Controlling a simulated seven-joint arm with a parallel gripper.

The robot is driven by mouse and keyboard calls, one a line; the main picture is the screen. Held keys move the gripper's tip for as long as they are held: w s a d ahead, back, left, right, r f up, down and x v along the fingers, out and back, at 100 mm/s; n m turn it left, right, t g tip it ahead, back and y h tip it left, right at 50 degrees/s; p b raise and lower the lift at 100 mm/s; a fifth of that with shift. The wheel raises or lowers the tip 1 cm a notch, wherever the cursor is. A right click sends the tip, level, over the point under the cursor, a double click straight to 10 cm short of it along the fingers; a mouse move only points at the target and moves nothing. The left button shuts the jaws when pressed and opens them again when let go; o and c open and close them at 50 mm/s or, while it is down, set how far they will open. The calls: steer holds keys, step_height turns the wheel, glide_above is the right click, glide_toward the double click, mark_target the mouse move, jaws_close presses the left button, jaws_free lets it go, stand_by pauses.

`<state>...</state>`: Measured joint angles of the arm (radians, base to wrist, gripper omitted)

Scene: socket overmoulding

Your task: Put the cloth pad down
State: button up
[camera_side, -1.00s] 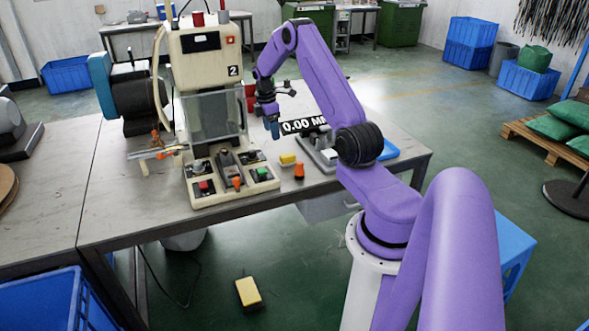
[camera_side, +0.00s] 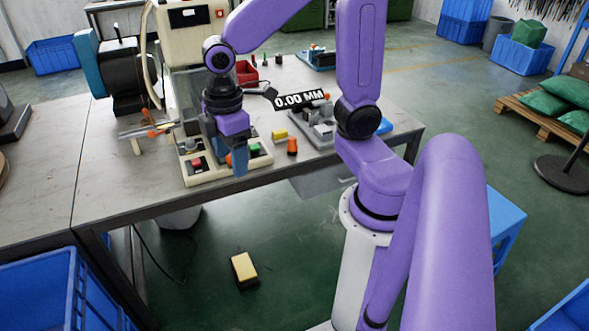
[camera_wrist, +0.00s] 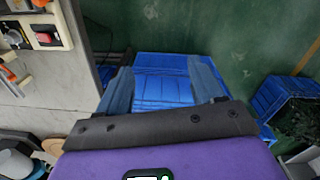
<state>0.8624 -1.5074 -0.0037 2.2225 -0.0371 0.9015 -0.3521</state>
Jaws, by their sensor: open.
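I cannot pick out a cloth pad for certain in either view. A small yellow block (camera_side: 280,134) lies on the table right of the machine's base; I cannot tell whether it is cloth. My gripper (camera_side: 239,160) hangs fingers down at the table's front edge, in front of the machine. In the wrist view its two fingers (camera_wrist: 163,72) are apart. No object shows between them, only a blue crate (camera_wrist: 163,88) below and beyond.
A beige machine (camera_side: 190,48) stands behind my gripper, its base holding coloured buttons. An orange piece (camera_side: 292,146) and a gauge marked 0.00 MM (camera_side: 299,100) are to the right. A yellow-topped block (camera_side: 244,270) lies on the floor. A blue crate (camera_side: 50,300) fills the lower left.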

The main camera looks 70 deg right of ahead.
steer(key=s+n, duration=0.1)
steer(key=s, duration=1.2)
steer(key=shift+s+a+y, duration=0.15)
steer(key=shift+s+y, duration=0.1)
steer(key=shift+y, duration=0.05)
steer(key=shift+o, duration=0.5)
